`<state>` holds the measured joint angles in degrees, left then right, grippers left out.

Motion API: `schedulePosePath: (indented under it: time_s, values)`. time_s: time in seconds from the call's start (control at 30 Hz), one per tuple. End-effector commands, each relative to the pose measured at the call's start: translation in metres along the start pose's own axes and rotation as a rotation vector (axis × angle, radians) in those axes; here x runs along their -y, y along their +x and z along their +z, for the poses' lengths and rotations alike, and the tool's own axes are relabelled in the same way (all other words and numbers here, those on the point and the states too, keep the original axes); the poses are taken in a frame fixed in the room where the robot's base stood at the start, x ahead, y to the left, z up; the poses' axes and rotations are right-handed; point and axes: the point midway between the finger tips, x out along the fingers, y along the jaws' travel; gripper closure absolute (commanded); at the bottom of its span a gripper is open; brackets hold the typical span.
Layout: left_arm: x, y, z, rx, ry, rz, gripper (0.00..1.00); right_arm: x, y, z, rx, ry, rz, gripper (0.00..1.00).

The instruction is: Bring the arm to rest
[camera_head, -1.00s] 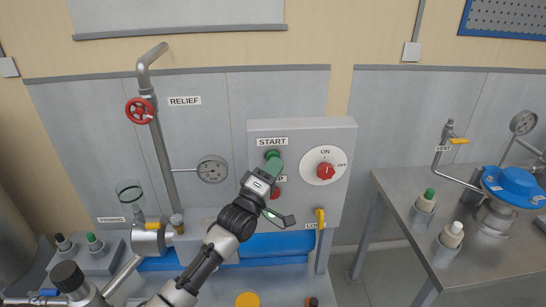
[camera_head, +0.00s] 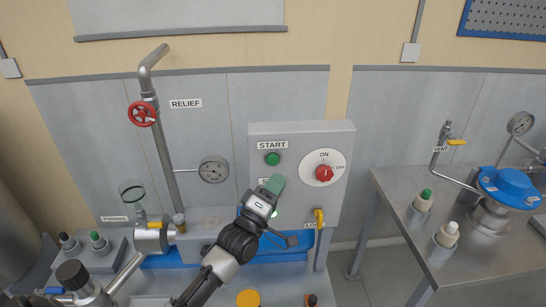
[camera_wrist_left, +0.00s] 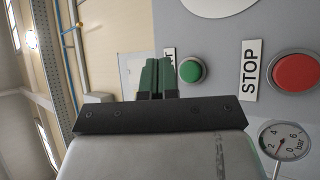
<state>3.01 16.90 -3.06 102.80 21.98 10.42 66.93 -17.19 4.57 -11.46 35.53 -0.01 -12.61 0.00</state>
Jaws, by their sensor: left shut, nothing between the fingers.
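My left gripper (camera_head: 276,184) is in front of the lower part of the grey control box (camera_head: 338,140) in the head view. Its green fingers are together and hold nothing. It covers the stop button and most of its label in that view. The green START button (camera_head: 272,159) is uncovered just above the fingertips. In the left wrist view the shut fingers (camera_wrist_left: 157,65) point toward the box, with the green button (camera_wrist_left: 192,70) and the red STOP button (camera_wrist_left: 297,72) to their right. My right gripper is not in view.
A red rotary switch (camera_head: 324,173) sits on the box, with a yellow-handled lever (camera_head: 319,215) below. A pipe with a red RELIEF wheel (camera_head: 142,114) and a gauge (camera_head: 213,170) are to the left. A steel table (camera_head: 400,188) stands right.

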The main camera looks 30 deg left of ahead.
Motion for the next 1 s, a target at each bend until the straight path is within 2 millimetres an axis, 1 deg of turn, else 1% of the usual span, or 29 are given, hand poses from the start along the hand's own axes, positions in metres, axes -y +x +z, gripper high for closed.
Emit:
schedulePosePath:
  time_s: [0.03,0.17,0.53,0.6,0.67,0.77,0.87,0.9,0.97,1.0]
  values:
    - [-0.003,-0.002,0.001,0.0,0.0,-0.001,1.0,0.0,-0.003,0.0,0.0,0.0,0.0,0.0]
    - [-0.004,-0.005,0.003,0.0,0.002,0.0,1.0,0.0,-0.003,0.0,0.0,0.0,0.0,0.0]
    - [-0.003,-0.005,0.003,0.0,0.001,0.0,1.0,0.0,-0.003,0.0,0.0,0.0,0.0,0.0]
    - [-0.003,-0.005,0.003,0.0,0.001,-0.001,1.0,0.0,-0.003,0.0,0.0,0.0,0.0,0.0]
    - [0.002,-0.006,0.005,0.002,0.008,-0.012,1.0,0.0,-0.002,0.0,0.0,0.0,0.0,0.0]
    - [0.028,-0.016,0.013,0.017,0.047,-0.073,1.0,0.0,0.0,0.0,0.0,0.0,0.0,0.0]
    - [0.078,-0.039,0.029,0.058,0.131,-0.195,1.0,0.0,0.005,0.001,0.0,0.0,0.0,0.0]
    - [0.102,-0.052,0.037,0.084,0.174,-0.255,1.0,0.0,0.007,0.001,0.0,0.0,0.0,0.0]
    - [0.14,-0.077,0.051,0.133,0.245,-0.349,1.0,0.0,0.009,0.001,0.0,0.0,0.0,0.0]
    - [0.164,-0.095,0.06,0.17,0.29,-0.411,1.0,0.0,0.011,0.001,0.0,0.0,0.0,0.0]
